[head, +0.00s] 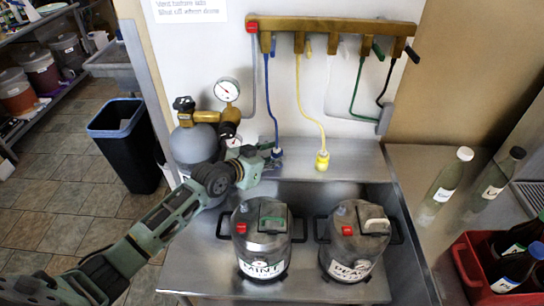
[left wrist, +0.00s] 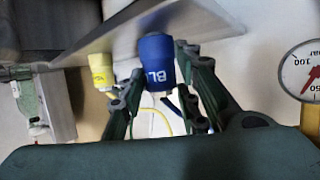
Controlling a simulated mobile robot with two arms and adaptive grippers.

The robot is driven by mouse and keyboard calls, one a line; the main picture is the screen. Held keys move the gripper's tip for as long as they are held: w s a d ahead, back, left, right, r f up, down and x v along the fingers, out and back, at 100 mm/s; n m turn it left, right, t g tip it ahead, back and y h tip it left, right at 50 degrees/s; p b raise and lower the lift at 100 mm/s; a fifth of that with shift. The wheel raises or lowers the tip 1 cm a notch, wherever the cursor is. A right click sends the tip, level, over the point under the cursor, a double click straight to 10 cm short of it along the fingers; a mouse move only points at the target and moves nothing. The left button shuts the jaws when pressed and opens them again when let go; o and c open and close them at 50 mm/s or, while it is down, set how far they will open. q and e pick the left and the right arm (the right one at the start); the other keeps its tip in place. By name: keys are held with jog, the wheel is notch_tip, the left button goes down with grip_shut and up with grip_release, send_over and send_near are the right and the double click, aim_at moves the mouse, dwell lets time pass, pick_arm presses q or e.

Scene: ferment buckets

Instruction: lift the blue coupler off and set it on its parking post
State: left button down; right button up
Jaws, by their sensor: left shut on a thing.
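The blue coupler (head: 277,154) hangs from a blue hose at the steel ledge behind the sink. In the left wrist view the coupler (left wrist: 157,60) shows white letters "BL" and lies between the fingers, close to the steel surface; I cannot tell whether it touches it. My left gripper (head: 270,152) is shut on the coupler, with the arm reaching in from the lower left; its fingers also show in the left wrist view (left wrist: 157,82). Any post under the coupler is hidden. My right gripper is not in view.
The yellow coupler (head: 322,160) stands on the ledge to the right. Two kegs, mint (head: 262,238) and another (head: 354,240), stand in the sink. A grey gas cylinder (head: 193,145) with a gauge (head: 227,89) is close left of my gripper. A hose rack (head: 330,28) is above.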

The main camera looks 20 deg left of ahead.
pick_arm(q)
jog(key=shift+f, duration=0.15)
dwell(0.7)
jog(key=c, duration=1.2)
grip_release()
jog(key=shift+o, duration=0.4)
jog(key=o, duration=0.5)
jog(key=shift+o, duration=0.2)
notch_tip(320, 180, up, 7)
jog(key=p, duration=0.6)
jog(key=shift+r+p, duration=0.2)
jog(key=shift+p, duration=0.2)
